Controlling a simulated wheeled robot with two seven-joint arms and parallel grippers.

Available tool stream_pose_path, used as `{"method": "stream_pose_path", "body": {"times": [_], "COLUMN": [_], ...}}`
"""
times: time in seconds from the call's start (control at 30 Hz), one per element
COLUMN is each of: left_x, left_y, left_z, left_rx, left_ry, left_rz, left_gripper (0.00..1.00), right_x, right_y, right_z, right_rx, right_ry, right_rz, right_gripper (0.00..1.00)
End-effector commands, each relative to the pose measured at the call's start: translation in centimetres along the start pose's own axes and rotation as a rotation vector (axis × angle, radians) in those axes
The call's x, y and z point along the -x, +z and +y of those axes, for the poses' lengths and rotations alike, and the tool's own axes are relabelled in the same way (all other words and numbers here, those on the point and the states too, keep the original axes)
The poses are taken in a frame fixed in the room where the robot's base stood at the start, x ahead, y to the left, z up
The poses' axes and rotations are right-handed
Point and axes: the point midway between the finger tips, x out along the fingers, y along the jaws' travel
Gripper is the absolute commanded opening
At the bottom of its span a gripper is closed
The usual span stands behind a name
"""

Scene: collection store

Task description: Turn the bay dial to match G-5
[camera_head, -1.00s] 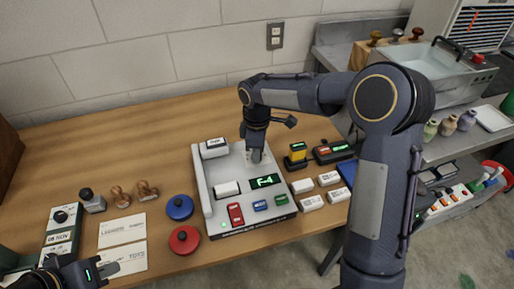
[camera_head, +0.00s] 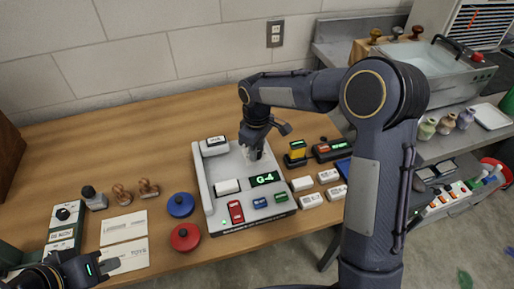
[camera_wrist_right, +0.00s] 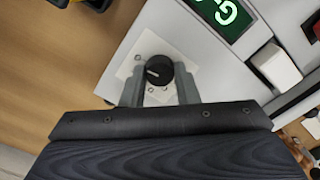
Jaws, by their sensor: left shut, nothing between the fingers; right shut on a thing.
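The grey-white console (camera_head: 215,215) stands on the wooden table. Its green display (camera_head: 264,179) reads G-4 in the head view; the wrist view shows only part of the display (camera_wrist_right: 222,17), with a G. The bay dial (camera_wrist_right: 158,70) is a black knob with a white pointer line, on a pale plate on the console. My right gripper (camera_wrist_right: 160,92) is shut on the dial. In the head view my right gripper (camera_head: 252,150) hides the dial. My left gripper (camera_head: 106,267) is shut and empty at the lower left, near the table's front edge.
Red (camera_head: 186,237) and blue (camera_head: 180,205) round pieces lie left of the console. Stamps (camera_head: 122,195) and printed cards (camera_head: 124,227) lie further left. Several white blocks (camera_head: 311,200) and a small yellow-black device (camera_head: 296,153) stand to the right.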

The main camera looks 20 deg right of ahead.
Motion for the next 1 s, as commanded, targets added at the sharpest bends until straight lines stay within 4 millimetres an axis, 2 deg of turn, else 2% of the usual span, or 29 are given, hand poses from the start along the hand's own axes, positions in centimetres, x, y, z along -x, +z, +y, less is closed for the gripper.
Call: {"method": "stream_pose_path", "body": {"times": [0.23,0.27,0.4,0.73,1.0], "left_x": [0.0,0.0,0.0,0.1,0.4], "left_y": [0.0,0.0,0.0,0.0,-0.2], "left_z": [0.0,0.0,0.0,0.0,0.2], "left_rx": [0.000,0.000,0.000,0.000,0.000], "left_ry": [0.000,0.000,0.000,0.000,0.000], "left_rz": [0.000,0.000,0.000,0.000,0.000], "left_gripper": [0.00,0.00,0.00,0.00,0.00], "right_x": [0.0,0.0,0.0,0.5,4.8], "right_y": [-0.1,-0.1,-0.1,-0.1,-0.1], "right_z": [-0.1,0.0,0.0,0.0,0.1], "right_rx": [-0.001,-0.001,0.000,0.000,-0.001], "right_ry": [-0.001,0.000,0.000,0.001,0.003], "right_rz": [0.004,0.004,0.002,0.003,0.006], "right_gripper": [0.05,0.32,0.49,0.49,0.49]}}
